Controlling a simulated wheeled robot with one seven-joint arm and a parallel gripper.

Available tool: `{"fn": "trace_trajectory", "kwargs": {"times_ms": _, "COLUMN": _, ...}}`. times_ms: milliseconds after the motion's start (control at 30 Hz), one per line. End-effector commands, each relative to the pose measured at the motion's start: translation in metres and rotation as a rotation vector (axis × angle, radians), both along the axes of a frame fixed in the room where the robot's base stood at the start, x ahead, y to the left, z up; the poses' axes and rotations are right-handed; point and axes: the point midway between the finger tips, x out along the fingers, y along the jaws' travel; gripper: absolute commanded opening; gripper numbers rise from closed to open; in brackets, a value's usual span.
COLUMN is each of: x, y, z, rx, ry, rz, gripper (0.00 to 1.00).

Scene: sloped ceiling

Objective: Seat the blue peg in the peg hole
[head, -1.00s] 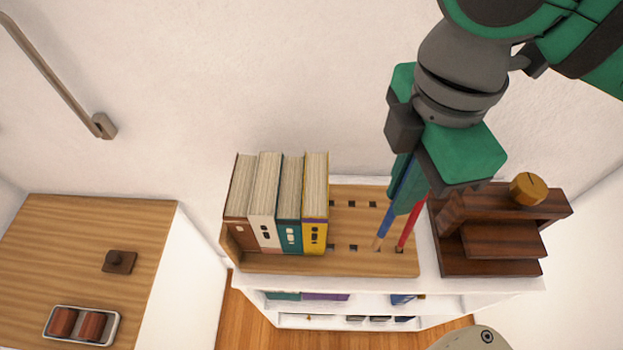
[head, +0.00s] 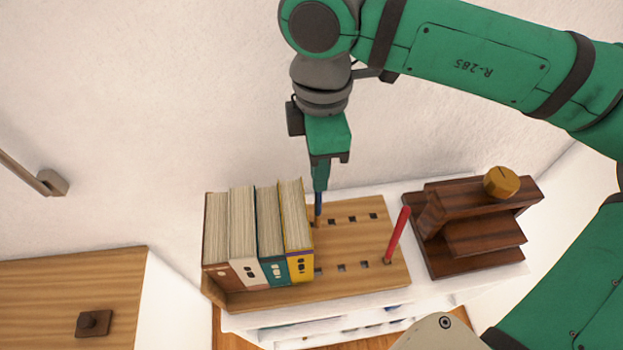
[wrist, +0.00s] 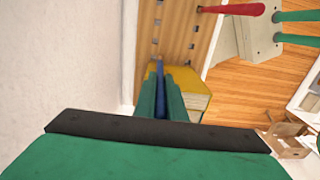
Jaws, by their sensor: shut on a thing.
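The blue peg (head: 318,203) is upright between the fingers of my gripper (head: 320,188), which is shut on it. Its pale wooden lower end (head: 317,221) is at the left end of the back row of square peg holes (head: 335,221), right beside the yellow book. I cannot tell whether the tip is inside a hole or just above it. In the wrist view the blue peg (wrist: 160,73) shows as a thin strip between the green fingers, next to the yellow book (wrist: 180,73). The wooden board (head: 345,243) carries the holes.
A red peg (head: 397,235) leans in the front row's right hole. Several upright books (head: 258,235) fill the board's left end, close to my gripper. A dark wooden stepped stand (head: 470,225) with a golden knob (head: 501,183) is at right. The wall is close behind.

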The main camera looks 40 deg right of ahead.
Motion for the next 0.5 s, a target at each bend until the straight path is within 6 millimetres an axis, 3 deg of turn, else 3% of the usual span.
{"fn": "trace_trajectory", "kwargs": {"times_ms": 367, "x": 0.021, "y": 0.000, "z": -0.024, "rx": 0.001, "ry": 0.000, "rz": 0.006, "gripper": 0.00}}
{"fn": "trace_trajectory", "kwargs": {"times_ms": 500, "x": 0.023, "y": -0.002, "z": -0.044, "rx": 0.003, "ry": 0.001, "rz": 0.003, "gripper": 0.00}}
